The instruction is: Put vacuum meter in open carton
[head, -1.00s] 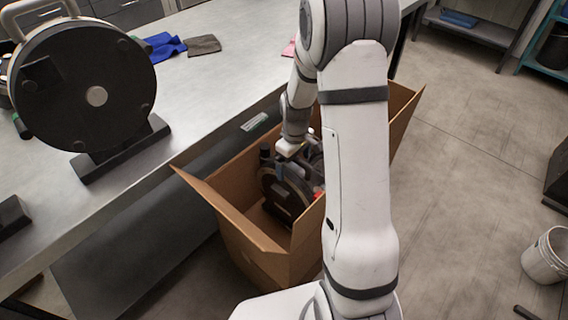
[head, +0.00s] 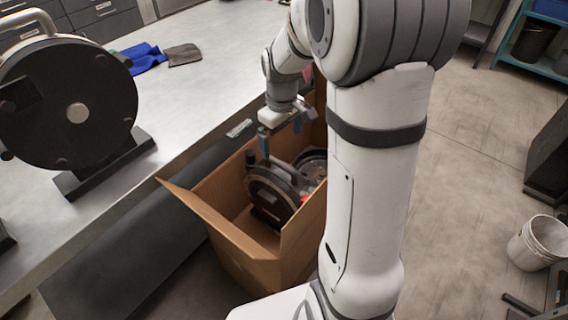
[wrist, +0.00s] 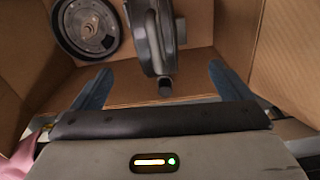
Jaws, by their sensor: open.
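The vacuum meter (head: 270,192), a dark round disc with a grey handle, stands inside the open carton (head: 238,238). In the wrist view the meter (wrist: 152,40) shows edge-on, with its handle toward me, between and beyond my fingers. My gripper (head: 280,138) is above the carton, over the meter, with its blue fingers pointing down. In the wrist view my gripper (wrist: 155,88) is open, the fingers wide apart with nothing between their tips. The carton's brown walls (wrist: 285,50) surround the view.
Another round dark part (wrist: 86,28) lies in the carton beside the meter. A large black disc on a stand (head: 75,105) sits on the metal bench (head: 190,85) at left. Blue and grey cloths (head: 182,55) lie behind it. A white bucket (head: 540,243) stands on the floor at right.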

